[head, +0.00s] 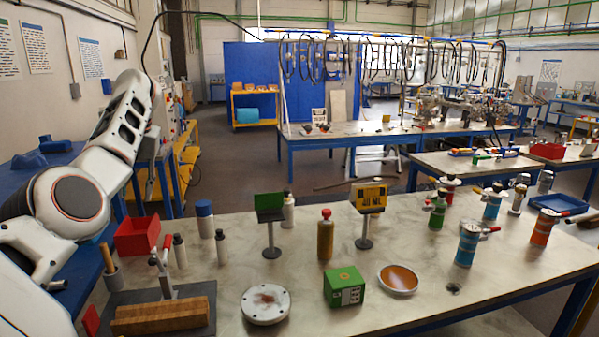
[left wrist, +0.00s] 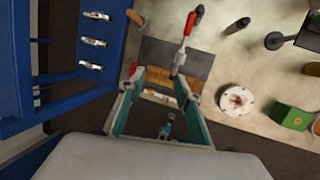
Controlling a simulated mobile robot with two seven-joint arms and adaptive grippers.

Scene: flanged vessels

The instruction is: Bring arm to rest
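My left arm comes in from the left in the head view, bent upward; I cannot make out its fingers there. In the left wrist view my left gripper (left wrist: 162,88) has its two teal-lined fingers spread apart, and nothing is held between them. Beyond the fingertips is a dark plate (left wrist: 155,52) with a red-handled clamp (left wrist: 186,28). In the head view the clamp (head: 164,268) stands on this plate beside a wooden block (head: 165,314), at the near left of the bench (head: 215,262). My right gripper is in neither view.
A red bin (head: 137,236), several bottles, a white flanged disc (head: 266,304), a green box (head: 345,287) and a copper-topped disc (head: 398,279) stand on the bench. Flanged vessels such as the blue one (head: 467,243) are at the right. A blue table (left wrist: 58,80) lies left of the gripper.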

